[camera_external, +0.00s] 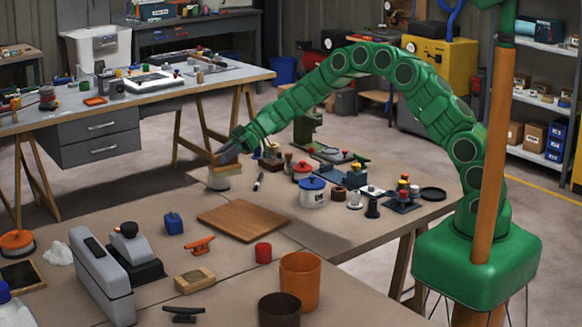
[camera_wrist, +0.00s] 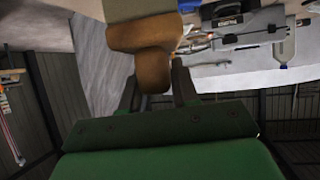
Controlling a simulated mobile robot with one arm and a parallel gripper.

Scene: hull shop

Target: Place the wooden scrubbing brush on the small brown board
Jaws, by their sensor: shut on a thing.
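My gripper (camera_external: 226,153) is shut on the wooden scrubbing brush (camera_external: 224,170), at the left corner of the far brown-topped table. In the wrist view the brush's brown wooden handle (camera_wrist: 148,66) sits between the two fingers (camera_wrist: 157,92), with a pale block-like part beyond it. Pale bristles point down in the external view; I cannot tell whether they touch the tabletop. The small brown board (camera_external: 243,221) lies flat and bare, nearer the camera and slightly right of the brush.
A red cylinder (camera_external: 263,252), an orange clamp-like piece (camera_external: 198,245) and a blue block (camera_external: 173,223) stand around the board. An orange cup (camera_external: 300,280) is in front.

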